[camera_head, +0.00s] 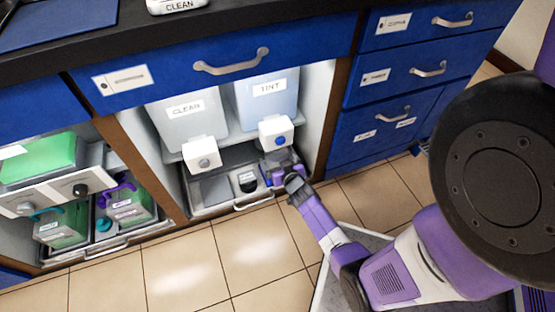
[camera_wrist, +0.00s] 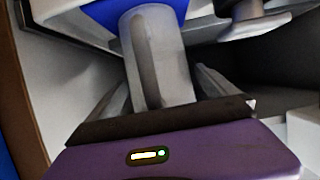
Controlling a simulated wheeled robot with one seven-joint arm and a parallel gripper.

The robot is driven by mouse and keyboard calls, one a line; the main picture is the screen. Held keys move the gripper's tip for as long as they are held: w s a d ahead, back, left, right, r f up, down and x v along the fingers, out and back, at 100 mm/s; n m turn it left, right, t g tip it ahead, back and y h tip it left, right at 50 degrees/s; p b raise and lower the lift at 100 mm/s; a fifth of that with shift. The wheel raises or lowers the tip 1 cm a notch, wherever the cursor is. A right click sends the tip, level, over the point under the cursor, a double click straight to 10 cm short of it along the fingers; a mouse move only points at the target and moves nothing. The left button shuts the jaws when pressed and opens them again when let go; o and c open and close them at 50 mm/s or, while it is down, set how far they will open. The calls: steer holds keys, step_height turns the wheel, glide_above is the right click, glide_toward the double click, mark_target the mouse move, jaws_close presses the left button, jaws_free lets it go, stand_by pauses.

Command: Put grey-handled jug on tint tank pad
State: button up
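The tint tank (camera_head: 268,97) hangs in the open cabinet, its white tap block (camera_head: 275,133) with a blue button at the front. My gripper (camera_head: 288,172) reaches in below that tap, over the right part of the pull-out tray. In the wrist view my gripper's fingers (camera_wrist: 168,98) lie close on both sides of a wide grey handle (camera_wrist: 160,50) and look shut on it. Most of the jug is hidden by my gripper in the head view. The tint tank pad cannot be made out.
The clean tank (camera_head: 188,112) hangs to the left, above a bare grey pad (camera_head: 216,189). Other jugs (camera_head: 128,205) stand in the left cabinet. Blue drawers (camera_head: 385,75) bound the right; the floor in front is clear.

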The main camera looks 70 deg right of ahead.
steer(key=shift+r, duration=0.1)
steer(key=shift+s+a+r+p, duration=0.1)
steer(key=shift+r+p, duration=0.05)
steer(key=shift+p, duration=0.2)
steer(key=s+a+r+n+t+y+p, duration=0.1)
steer(key=s+a+r+n, duration=0.15)
steer(key=a+r, duration=0.55)
steer(key=s+a+r+n+t+y+p, duration=0.1)
steer(key=s+a+r+t+y+p, duration=0.2)
steer(key=a, duration=0.9)
steer(key=s+a+r+n, duration=0.2)
steer(key=s+a+r, duration=0.35)
steer(key=a, duration=0.35)
steer(key=s+a+r+n+y, duration=0.1)
steer(key=a+r+y, duration=0.1)
steer(key=r, duration=0.4)
steer(key=s+a+r+n+t+y, duration=0.1)
steer(key=s+a+r+n+y, duration=0.1)
steer(key=a+r, duration=0.2)
steer(key=s+a+r+n+t+y, duration=0.1)
steer(key=a+r, duration=0.3)
steer(key=r, duration=0.6)
steer(key=shift+s+y, duration=0.6)
steer(key=shift+r+n+p, duration=0.2)
steer(key=shift+n+p, duration=0.05)
steer(key=shift+p, duration=0.05)
